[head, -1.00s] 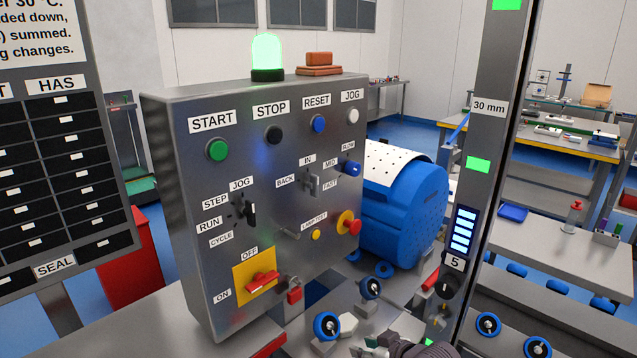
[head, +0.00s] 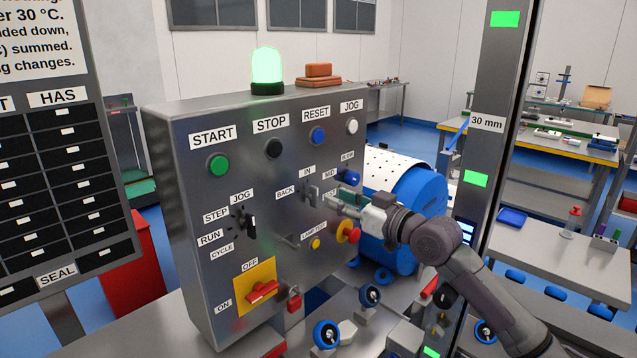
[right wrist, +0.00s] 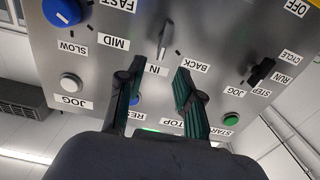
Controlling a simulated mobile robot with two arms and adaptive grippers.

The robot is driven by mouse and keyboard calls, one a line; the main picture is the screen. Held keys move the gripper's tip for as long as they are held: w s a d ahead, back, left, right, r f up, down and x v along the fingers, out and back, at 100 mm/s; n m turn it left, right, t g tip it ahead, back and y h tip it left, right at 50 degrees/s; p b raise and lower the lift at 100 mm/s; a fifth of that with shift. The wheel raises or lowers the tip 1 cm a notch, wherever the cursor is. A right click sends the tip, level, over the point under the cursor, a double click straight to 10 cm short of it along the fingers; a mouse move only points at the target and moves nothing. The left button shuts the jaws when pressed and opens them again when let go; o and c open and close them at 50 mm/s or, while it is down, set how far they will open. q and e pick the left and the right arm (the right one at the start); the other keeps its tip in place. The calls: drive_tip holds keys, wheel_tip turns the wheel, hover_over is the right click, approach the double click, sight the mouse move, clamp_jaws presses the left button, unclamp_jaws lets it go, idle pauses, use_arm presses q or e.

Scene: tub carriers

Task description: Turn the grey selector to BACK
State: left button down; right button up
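The grey selector (head: 312,195) is a lever knob on the front of the steel control box, beside the BACK label (head: 286,193) and below the IN label (head: 307,171). In the right wrist view, which shows the panel upside down, the selector (right wrist: 164,40) points roughly at the IN label (right wrist: 157,70). My right gripper (head: 333,200) is just right of the selector in the head view. In the wrist view my right gripper (right wrist: 160,73) is open and empty, with its fingers apart on either side of the line to the selector. My left gripper is not in view.
A blue knob (head: 348,177) and a red mushroom button (head: 353,236) sit close to the right gripper. A black selector (head: 246,221) is at left on the panel. A grey post (head: 490,110) stands right of the box. A green lamp (head: 267,68) is lit on top.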

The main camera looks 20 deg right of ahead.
sight(318, 190)
drive_tip(key=p+x, duration=0.1)
drive_tip(key=x, duration=0.5)
drive_tip(key=shift+w+a+p, duration=0.2)
drive_tip(key=shift+w+p, duration=0.1)
drive_tip(key=shift+p, duration=0.1)
clamp_jaws()
